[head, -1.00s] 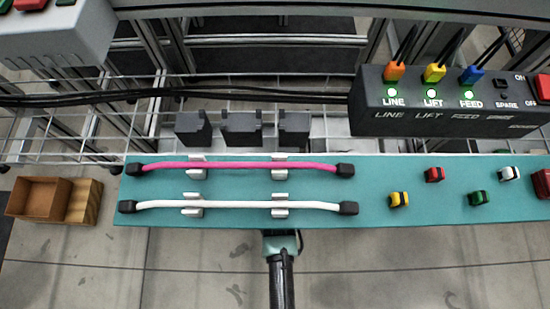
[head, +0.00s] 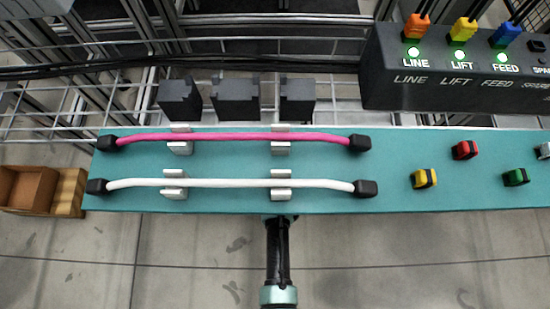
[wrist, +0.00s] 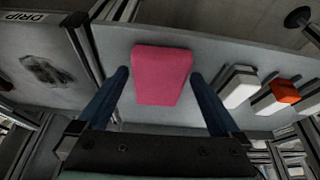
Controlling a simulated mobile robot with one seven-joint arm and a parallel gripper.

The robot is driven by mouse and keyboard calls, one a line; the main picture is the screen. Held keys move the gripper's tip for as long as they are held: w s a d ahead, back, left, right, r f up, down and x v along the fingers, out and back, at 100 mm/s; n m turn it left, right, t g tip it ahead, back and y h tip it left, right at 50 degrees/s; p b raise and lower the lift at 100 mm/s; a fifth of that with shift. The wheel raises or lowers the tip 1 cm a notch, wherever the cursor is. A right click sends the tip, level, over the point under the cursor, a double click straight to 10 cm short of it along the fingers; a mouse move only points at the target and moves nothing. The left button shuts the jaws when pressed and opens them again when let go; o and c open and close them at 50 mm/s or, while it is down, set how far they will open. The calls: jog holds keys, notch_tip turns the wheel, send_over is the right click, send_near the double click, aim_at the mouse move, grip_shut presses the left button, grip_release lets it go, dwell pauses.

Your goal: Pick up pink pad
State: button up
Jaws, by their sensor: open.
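The pink pad (wrist: 162,76) is a block with a slightly tapered face, seen in the wrist view against a grey surface (wrist: 222,60). My gripper (wrist: 159,74) is open, with one blue finger to the left of the pad and one to the right. A gap shows on both sides of the pad at the fingertips. I cannot tell how deep the fingers reach along it. The head view does not show the pad or my gripper's fingers; part of my arm shows below the teal board.
In the wrist view, white blocks (wrist: 240,88) and a red-topped block (wrist: 284,92) stand right of the pad. In the head view, a teal board (head: 330,165) carries a pink cable (head: 225,137) and a white cable (head: 225,183). A dark control box (head: 440,75) stands behind it.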

jog(key=shift+f, duration=0.1)
jog(key=c, duration=1.1)
